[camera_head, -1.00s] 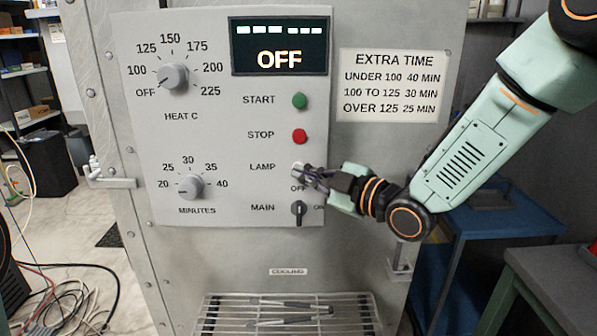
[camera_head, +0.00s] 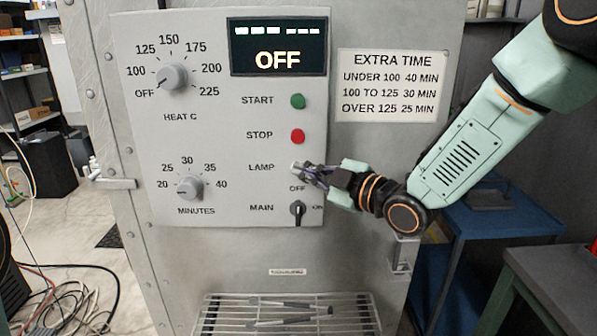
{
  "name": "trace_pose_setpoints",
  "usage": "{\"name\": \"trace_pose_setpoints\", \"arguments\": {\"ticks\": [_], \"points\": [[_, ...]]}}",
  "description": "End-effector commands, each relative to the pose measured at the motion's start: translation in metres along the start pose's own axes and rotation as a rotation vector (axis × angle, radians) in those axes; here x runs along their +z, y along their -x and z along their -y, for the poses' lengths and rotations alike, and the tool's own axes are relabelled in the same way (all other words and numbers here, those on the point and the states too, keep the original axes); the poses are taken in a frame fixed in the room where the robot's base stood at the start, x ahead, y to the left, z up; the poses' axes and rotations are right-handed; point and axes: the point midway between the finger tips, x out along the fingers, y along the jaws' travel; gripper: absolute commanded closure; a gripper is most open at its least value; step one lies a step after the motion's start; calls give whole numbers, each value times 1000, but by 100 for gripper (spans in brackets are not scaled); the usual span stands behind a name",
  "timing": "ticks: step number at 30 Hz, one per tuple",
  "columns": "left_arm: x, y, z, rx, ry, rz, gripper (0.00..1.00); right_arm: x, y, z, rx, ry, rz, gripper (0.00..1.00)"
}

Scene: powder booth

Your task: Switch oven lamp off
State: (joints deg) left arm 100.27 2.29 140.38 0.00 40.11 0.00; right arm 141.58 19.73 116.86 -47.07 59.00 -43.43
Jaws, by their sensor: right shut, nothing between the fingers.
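The oven's control panel (camera_head: 225,130) faces me, with a dark display (camera_head: 278,47) reading OFF. The lamp switch (camera_head: 296,167) is a small pale part to the right of the LAMP label (camera_head: 261,167), mostly hidden by my right gripper. My right gripper (camera_head: 300,171) is shut and empty, its tips at the lamp switch; I cannot tell whether they touch it. The switch's position is hidden. My left gripper is not in view.
A green START button (camera_head: 298,101) and a red STOP button (camera_head: 298,136) sit above the lamp switch. The MAIN knob (camera_head: 298,209) is close below. A wire rack (camera_head: 350,312) with tools stands under the panel.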

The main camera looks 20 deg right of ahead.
Motion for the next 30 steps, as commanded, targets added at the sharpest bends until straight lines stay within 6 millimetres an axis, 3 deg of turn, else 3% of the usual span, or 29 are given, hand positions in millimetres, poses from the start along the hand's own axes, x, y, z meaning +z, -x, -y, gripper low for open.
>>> {"name": "trace_pose_setpoints", "arguments": {"ticks": [30], "points": [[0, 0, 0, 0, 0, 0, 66, -7, 10, 7, 0, 0, 0, 100]]}}
